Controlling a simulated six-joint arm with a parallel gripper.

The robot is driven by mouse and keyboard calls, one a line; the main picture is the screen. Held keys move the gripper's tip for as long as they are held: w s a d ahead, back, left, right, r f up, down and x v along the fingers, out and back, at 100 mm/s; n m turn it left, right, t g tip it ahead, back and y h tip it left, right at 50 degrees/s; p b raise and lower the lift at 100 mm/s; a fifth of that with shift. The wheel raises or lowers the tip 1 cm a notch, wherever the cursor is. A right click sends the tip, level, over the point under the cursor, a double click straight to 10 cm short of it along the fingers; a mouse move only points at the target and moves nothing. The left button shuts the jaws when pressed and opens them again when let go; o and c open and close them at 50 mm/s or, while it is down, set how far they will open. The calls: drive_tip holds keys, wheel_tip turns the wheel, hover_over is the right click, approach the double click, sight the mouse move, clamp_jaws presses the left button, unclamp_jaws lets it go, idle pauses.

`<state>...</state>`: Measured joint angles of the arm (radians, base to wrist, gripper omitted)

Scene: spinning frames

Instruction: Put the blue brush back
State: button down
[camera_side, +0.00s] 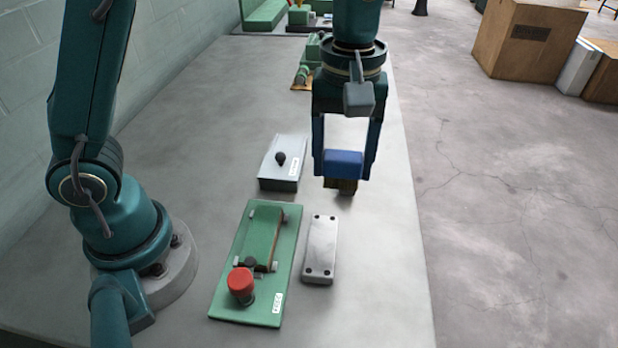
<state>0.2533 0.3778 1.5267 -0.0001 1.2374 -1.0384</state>
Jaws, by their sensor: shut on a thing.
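The blue brush (343,163) has a blue block top and brown bristles below. My gripper (345,165) is shut on it, one finger at each side. The brush is upright, bristles down, at or just above the table; I cannot tell whether the bristles touch it. It is to the right of a grey box with a black knob (284,162) and beyond a white block with dark holes (321,249).
A green plate (228,268) with a red knob (241,281) lies in front, left of the white block. Green machines (306,60) stand farther back. The table's right edge is close to the brush. Cardboard boxes (525,40) stand on the floor.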

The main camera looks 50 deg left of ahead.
drive_tip(key=d+f, duration=0.2)
drive_tip(key=d, duration=0.1)
drive_tip(key=s+d+f, duration=0.1)
drive_tip(key=d+f, duration=0.1)
drive_tip(key=d, duration=0.2)
drive_tip(key=s+d+f, duration=0.1)
drive_tip(key=d+f, duration=0.1)
drive_tip(key=d, duration=0.2)
drive_tip(key=shift+f, duration=2.35)
drive_tip(key=shift+a, duration=0.1)
drive_tip(key=shift+c, duration=0.3)
unclamp_jaws()
drive_tip(key=shift+f, duration=0.15)
wheel_tip(320, 180, up, 12)
drive_tip(key=s+a+r+m+t, duration=0.35)
drive_tip(key=a+r, duration=0.25)
drive_tip(key=a, duration=0.5)
drive_tip(key=s+a+f+m+t, duration=0.2)
drive_tip(key=s+a+f+m, duration=0.1)
drive_tip(key=s+a+m, duration=0.2)
drive_tip(key=shift+s+a+f, duration=0.25)
drive_tip(key=shift+s+a, duration=0.4)
drive_tip(key=shift+a, duration=0.4)
